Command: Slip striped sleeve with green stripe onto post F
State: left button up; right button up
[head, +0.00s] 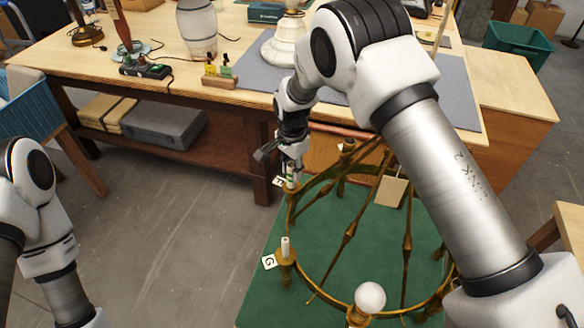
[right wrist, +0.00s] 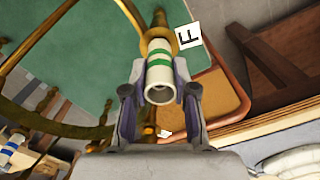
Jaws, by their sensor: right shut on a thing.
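The white sleeve with a green stripe (right wrist: 159,70) is between the fingers of my right gripper (right wrist: 160,100), its open end facing the wrist camera. My right gripper (head: 291,165) is shut on it above post F of the brass ring frame. The sleeve's far end meets the brass cup of post F (right wrist: 160,38), in line with it. I cannot tell how far the sleeve is around the post. The F tag (right wrist: 189,36) is beside the cup; it also shows in the head view (head: 278,182). My left gripper is out of view.
Post G (head: 286,255) carries a white sleeve and has a G tag (head: 269,262). A white bulb (head: 370,298) stands on the ring's near side. The frame rests on a green mat (head: 255,308). A wooden workbench (head: 160,75) with lamp parts stands behind.

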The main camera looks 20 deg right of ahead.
jog(key=shift+f, duration=0.15)
jog(key=o, duration=1)
notch_tip(320, 180, up, 12)
